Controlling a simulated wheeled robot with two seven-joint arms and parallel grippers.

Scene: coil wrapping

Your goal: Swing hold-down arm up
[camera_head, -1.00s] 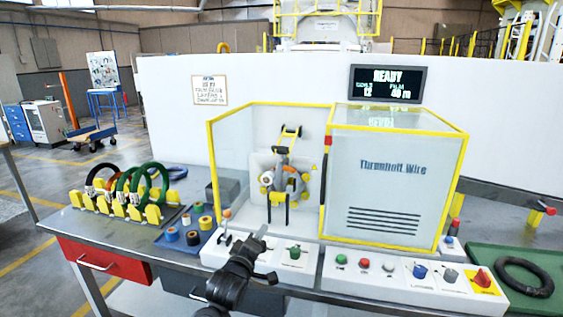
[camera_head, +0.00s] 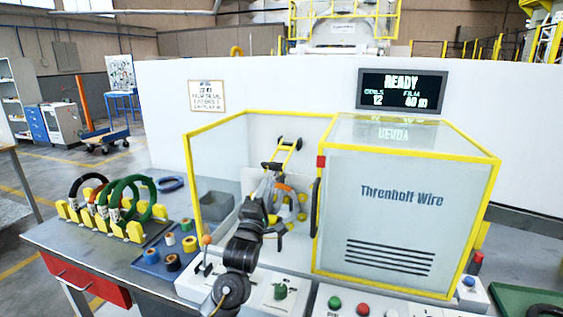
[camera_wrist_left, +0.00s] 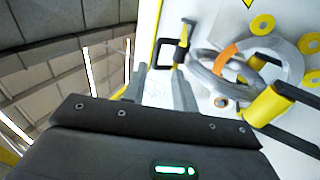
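A yellow and black arm (camera_head: 284,156), seemingly the hold-down arm, stands inside the open-fronted wrapping bay, above the coil seat. In the left wrist view a black loop-shaped handle with a yellow end (camera_wrist_left: 186,28) lies just beyond my fingertips. My left gripper (camera_head: 268,190) reaches into the bay in front of the coil seat and hides part of it. In the left wrist view its two grey fingers (camera_wrist_left: 160,78) are apart, with nothing clearly between them. A grey coil with an orange band (camera_wrist_left: 228,52) is close to their right. My right gripper is not in view.
Colored coils (camera_head: 125,197) sit on a rack at left.

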